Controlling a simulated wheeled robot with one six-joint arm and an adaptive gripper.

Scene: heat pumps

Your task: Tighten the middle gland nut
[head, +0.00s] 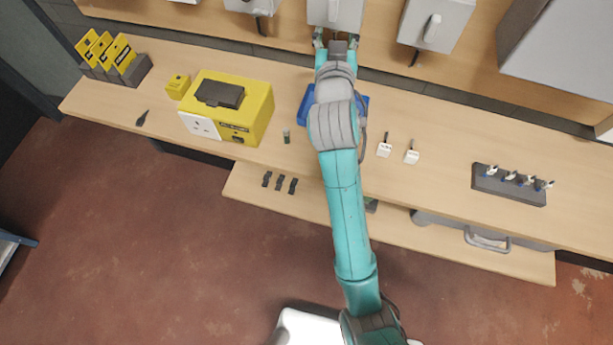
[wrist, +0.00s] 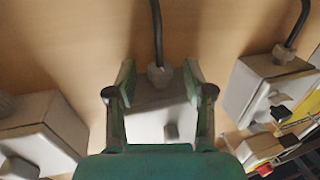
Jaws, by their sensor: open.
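The middle box (head: 335,12) is a light grey isolator on the wall at the top of the head view; it also shows in the wrist view (wrist: 150,122). The middle gland nut (wrist: 160,76) is a small grey fitting on that box's edge, with a black cable (wrist: 157,30) leaving it. My gripper (head: 336,42) is in front of this box, its fingers spread. In the wrist view my gripper (wrist: 160,74) has one finger on each side of the nut, with a visible gap on both sides. The arm hides the nut in the head view.
Neighbouring grey boxes hang left (head: 250,5) and right (head: 435,22) of the middle one, with cables below. The wooden bench (head: 440,120) holds a yellow socket unit (head: 250,105), a blue tray (head: 305,105) partly behind my arm, white tags (head: 384,149) and a dark rack (head: 508,185).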

